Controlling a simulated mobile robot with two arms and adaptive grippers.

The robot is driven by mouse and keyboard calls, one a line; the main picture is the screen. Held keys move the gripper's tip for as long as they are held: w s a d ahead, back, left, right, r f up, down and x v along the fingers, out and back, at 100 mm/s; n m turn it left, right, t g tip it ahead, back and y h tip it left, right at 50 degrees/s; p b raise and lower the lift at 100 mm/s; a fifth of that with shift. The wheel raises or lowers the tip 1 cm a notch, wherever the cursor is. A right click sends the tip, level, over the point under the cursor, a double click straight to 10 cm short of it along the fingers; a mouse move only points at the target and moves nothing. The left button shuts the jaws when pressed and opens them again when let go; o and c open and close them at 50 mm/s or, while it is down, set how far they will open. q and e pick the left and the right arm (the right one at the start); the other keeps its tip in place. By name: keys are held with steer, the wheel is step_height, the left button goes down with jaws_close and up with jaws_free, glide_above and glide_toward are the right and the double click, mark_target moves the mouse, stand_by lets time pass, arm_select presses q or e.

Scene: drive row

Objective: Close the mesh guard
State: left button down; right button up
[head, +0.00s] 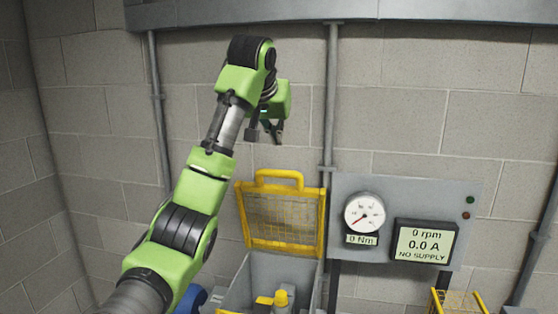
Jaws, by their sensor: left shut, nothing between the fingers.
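The yellow mesh guard (282,219) stands raised, upright at the back of a grey open box (246,290), with its handle loop (279,177) on top. Yellow parts (277,300) show inside the box, cut off by the bottom edge of the view. My left arm comes in from the lower left. My left gripper (270,134) is shut and empty, above the guard's handle and apart from it in the picture. My right gripper is not in view.
A grey panel right of the guard carries a round gauge (364,213) and a display (425,242) reading 0 rpm, 0.0 A, NO SUPPLY. Another yellow mesh piece (458,302) is at the lower right. A block wall with vertical pipes (331,95) stands behind.

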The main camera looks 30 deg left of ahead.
arm_select(q)
steer(key=f+p, duration=0.1)
steer(key=f, duration=0.1)
steer(key=w+f+p, duration=0.1)
steer(key=f+p, duration=0.1)
steer(key=f, duration=0.1)
steer(key=w+f+p, duration=0.1)
steer(key=f+p, duration=0.1)
steer(key=shift+a+f, duration=0.35)
stand_by(0.4)
